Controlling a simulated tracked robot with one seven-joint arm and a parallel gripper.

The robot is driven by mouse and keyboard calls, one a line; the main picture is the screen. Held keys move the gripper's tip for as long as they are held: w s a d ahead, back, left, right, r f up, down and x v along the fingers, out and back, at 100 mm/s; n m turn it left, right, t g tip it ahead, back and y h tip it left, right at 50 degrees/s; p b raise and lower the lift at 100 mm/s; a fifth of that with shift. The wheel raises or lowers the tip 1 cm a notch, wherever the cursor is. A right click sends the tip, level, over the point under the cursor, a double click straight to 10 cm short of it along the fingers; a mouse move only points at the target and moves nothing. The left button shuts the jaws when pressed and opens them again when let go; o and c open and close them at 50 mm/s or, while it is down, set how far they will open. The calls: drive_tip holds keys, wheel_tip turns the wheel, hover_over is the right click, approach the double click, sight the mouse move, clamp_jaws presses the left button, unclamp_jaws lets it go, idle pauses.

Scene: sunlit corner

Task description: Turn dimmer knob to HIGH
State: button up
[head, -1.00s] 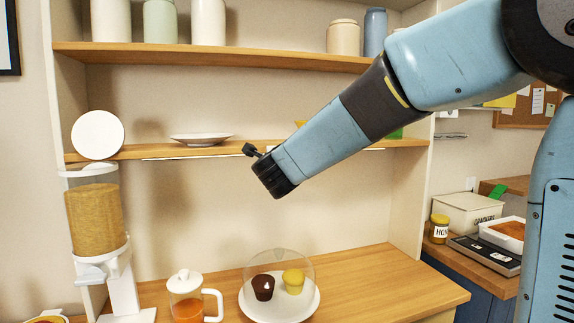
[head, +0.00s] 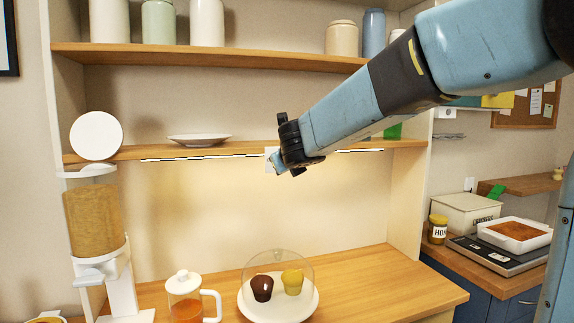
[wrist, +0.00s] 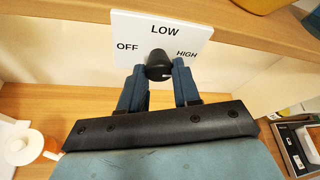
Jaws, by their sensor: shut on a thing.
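The dimmer knob (wrist: 158,63) is black and round, on a white plate (wrist: 125,28) marked OFF at left, LOW at top and HIGH at right. A small pale mark shows at the knob's lower right, near the HIGH side. My gripper (wrist: 159,74) has one blue finger on each side of the knob and is shut on it. In the head view my gripper (head: 283,160) is at the front edge of the middle shelf, hiding the knob and most of the plate. The light strip (head: 200,157) under that shelf glows brightly.
The middle shelf (head: 235,149) holds a white dish (head: 199,140) and an upright plate (head: 96,136). Below are a dispenser (head: 95,215), a glass teapot (head: 184,300) and domed muffins (head: 278,284). Open space lies between shelf and counter.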

drive_tip(key=shift+f+m+y, duration=0.2)
drive_tip(key=shift+m+y, duration=0.1)
drive_tip(key=shift+m, duration=0.2)
idle(0.3)
drive_tip(key=o, duration=1.1)
drive_tip(key=shift+r, duration=0.1)
drive_tip(key=shift+c, duration=0.2)
drive_tip(key=v, duration=1.3)
drive_tip(key=shift+s+d+r, duration=0.2)
drive_tip(key=shift+s, duration=0.05)
